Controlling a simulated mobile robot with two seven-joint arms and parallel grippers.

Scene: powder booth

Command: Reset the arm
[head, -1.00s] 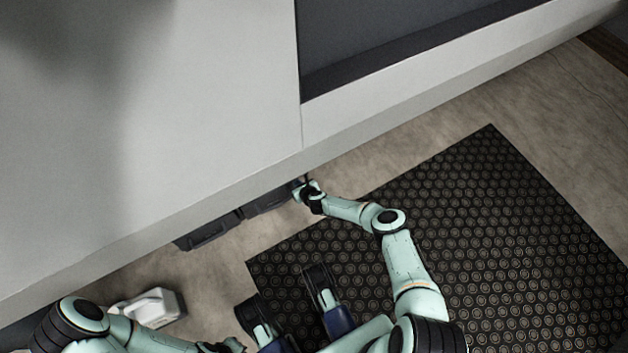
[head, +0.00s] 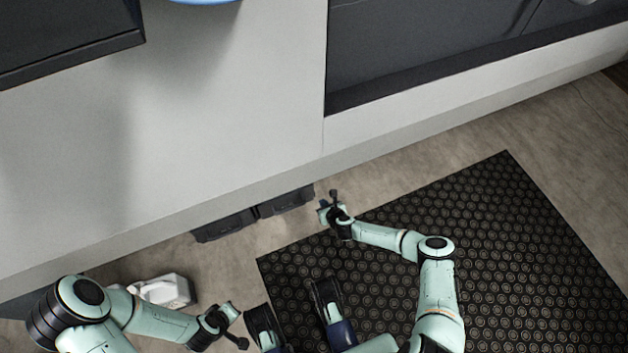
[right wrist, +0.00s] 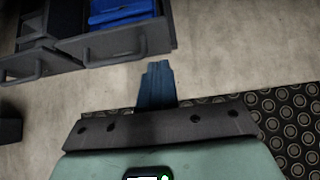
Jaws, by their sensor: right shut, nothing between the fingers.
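My right arm reaches out over the dark floor mat in the head view. Its gripper (head: 331,201) is just right of two dark drawers under the counter, with a gap between them. In the right wrist view its dark blue fingers (right wrist: 157,85) are shut together and empty, over bare floor. My left gripper (head: 236,326) is low in the head view, left of the mat; its fingers are too small to judge.
The dark drawers, one nearer (head: 222,226) and one farther (head: 287,202), sit under the pale counter (head: 230,110). In the right wrist view one open drawer (right wrist: 120,42) holds something blue (right wrist: 120,11). The studded mat (head: 490,230) is clear.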

